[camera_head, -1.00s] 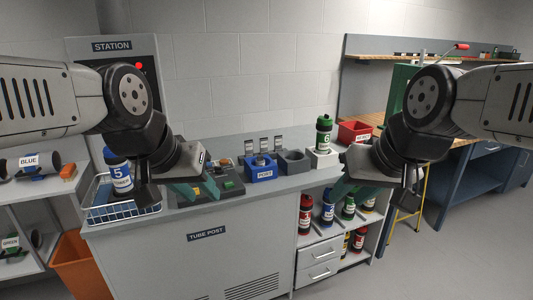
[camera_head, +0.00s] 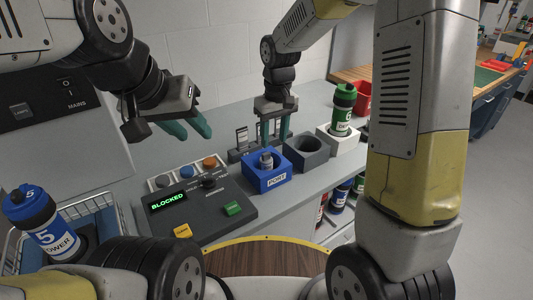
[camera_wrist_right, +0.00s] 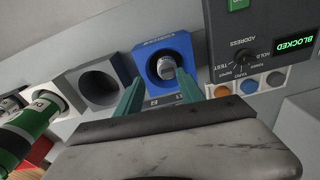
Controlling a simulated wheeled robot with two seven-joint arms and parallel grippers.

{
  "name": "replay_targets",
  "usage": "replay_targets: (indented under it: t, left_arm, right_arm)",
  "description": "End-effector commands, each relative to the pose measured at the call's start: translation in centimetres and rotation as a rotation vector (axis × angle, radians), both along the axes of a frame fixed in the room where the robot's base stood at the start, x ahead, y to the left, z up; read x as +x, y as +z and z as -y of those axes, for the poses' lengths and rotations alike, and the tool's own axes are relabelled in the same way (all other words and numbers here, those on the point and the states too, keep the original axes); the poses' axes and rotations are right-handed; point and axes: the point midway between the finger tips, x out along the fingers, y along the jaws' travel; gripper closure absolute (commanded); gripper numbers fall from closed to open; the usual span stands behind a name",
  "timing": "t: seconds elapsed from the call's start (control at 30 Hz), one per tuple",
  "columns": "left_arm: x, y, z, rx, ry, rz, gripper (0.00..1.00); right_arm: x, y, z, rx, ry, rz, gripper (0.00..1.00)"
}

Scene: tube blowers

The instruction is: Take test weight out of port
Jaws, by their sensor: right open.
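The blue port block (camera_head: 266,176) stands on the counter, with the grey metal test weight (camera_head: 266,160) sticking up out of its round opening. In the right wrist view the test weight (camera_wrist_right: 167,67) sits inside the blue port block (camera_wrist_right: 150,48). My right gripper (camera_head: 274,140) is open just behind the port. In the right wrist view its green fingers (camera_wrist_right: 158,95) point at the port, apart, with nothing between them. My left gripper (camera_head: 198,130) hangs above the counter at the left, its green fingers apart and empty.
A control panel (camera_head: 205,206) reading BLOCKED lies left of the port. A grey socket block (camera_head: 306,152) and a white block (camera_head: 342,140) with a green canister (camera_head: 342,108) stand to its right. A wire basket (camera_head: 97,215) holds a blue canister (camera_head: 40,222).

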Motion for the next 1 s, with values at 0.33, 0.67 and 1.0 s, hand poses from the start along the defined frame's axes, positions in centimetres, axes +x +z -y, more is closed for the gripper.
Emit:
replay_targets:
  t: [0.33,0.67,1.0]
  left_arm:
    - [0.0,0.0,0.0,0.0,0.0,0.0,0.64]
    - [0.0,0.0,0.0,0.0,0.0,0.0,0.64]
    - [0.0,0.0,0.0,0.0,0.0,0.0,0.64]
  right_arm:
    - [1.5,-5.9,-2.7,-0.041,0.074,-0.064,0.55]
    - [1.1,-9.9,-2.2,-0.042,0.073,-0.066,0.55]
    - [1.1,-12.8,-2.1,-0.041,0.072,-0.062,0.55]
